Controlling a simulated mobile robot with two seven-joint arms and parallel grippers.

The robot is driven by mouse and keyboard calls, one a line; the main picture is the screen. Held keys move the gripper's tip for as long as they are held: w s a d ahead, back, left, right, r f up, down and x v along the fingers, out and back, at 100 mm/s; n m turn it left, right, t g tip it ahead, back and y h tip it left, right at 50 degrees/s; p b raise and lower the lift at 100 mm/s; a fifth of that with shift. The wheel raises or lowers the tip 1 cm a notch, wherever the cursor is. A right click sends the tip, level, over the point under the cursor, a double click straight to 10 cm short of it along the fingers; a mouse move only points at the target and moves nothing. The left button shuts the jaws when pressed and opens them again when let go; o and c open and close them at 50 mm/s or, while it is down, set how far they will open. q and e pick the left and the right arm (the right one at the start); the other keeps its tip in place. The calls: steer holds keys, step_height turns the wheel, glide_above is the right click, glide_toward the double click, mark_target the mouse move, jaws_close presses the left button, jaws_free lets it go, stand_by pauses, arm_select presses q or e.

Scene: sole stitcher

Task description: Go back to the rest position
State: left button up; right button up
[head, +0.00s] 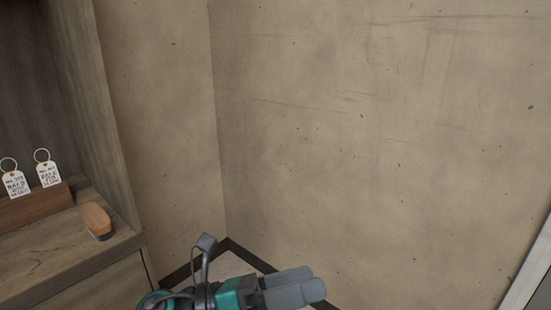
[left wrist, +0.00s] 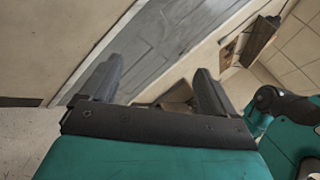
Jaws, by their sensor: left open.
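My left gripper (head: 292,286) shows at the bottom of the head view, in front of the room corner and the bare wall. In the left wrist view its two dark fingers (left wrist: 155,85) stand wide apart with nothing between them. It is open and empty, and touches nothing that I can see. My right gripper is not in the head view; a teal and black part of my own body shows at the right of the left wrist view.
Beige walls (head: 380,130) meet behind my gripper. A grey door (left wrist: 155,45) shows in the left wrist view.

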arm_select(q)
steer(key=w+a+f+n+t+y, duration=0.2)
steer(key=a+f+n+t+y, duration=0.4)
steer(key=n, duration=0.8)
steer(key=w+a+f+n+t+y, duration=0.25)
steer(key=a+n+t+y, duration=0.4)
steer(key=n, duration=0.75)
steer(key=s+a+f+n+g+y, duration=0.2)
steer(key=s+a+f+n, duration=0.1)
steer(key=s+f+n, duration=0.4)
steer(key=s+a+f+n+g+y, duration=0.25)
steer(key=f+n, duration=0.25)
steer(key=f, duration=0.3)
step_height(320, 180, up, 7)
steer(key=s+a+n+p, duration=0.1)
steer(key=s+a+p, duration=0.1)
steer(key=p, duration=1)
steer(key=shift+s+a+n+g+y+p, duration=0.3)
steer(key=shift+s+a+p, duration=0.05)
steer(key=shift+s+p, duration=0.1)
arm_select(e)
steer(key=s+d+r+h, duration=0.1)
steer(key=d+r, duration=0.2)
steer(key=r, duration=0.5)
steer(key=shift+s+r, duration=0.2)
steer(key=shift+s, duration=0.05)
